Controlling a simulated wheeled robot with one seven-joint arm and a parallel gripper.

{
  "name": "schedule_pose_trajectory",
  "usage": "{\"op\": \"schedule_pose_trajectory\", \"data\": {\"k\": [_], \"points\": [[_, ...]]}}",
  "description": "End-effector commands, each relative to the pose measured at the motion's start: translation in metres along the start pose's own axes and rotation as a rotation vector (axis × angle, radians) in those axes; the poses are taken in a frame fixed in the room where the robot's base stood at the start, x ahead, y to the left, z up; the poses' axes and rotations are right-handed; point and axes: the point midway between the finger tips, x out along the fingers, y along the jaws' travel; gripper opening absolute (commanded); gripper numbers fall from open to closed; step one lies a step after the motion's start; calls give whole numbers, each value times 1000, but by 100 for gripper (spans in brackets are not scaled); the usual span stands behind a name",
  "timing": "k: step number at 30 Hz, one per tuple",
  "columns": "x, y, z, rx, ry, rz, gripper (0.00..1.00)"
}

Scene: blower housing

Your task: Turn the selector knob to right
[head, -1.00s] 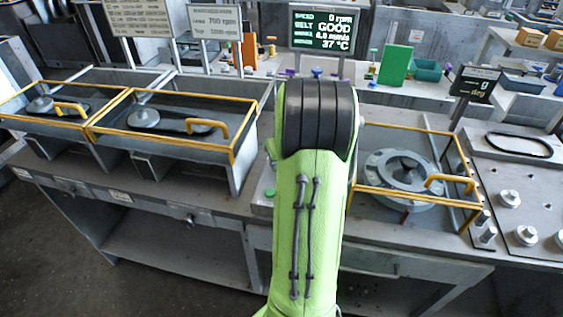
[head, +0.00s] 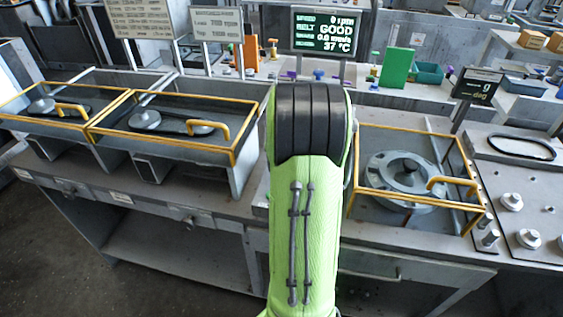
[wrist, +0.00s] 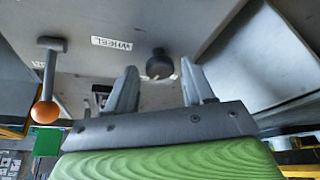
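A round dark knob (wrist: 159,65) sits on a grey panel in the wrist view, beside a white label reading "WHEEL" (wrist: 112,43). I take it for the selector knob; its pointing direction cannot be made out. My gripper (wrist: 159,68) is open and empty. Its two fingers appear on either side of the knob in the picture, with the knob framed between the tips. I cannot tell how far the tips are from it. In the head view my arm hides the gripper and the knob.
A lever with an orange ball (wrist: 45,111) and a green block (wrist: 48,141) are left in the wrist view. In the head view, yellow-framed guards (head: 232,153) stand left of my arm and another guard (head: 473,183) right.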

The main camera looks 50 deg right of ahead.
Motion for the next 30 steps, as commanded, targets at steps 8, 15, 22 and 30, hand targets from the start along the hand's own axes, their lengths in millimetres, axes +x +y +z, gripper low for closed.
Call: {"op": "schedule_pose_trajectory", "data": {"k": [8, 15, 22, 30], "points": [[0, 0, 0, 0, 0, 0, 60], [-36, 0, -2, -1, 5, 2, 60], [-104, 0, -2, -1, 6, 2, 60], [-154, 0, -1, 0, 1, 0, 60]]}}
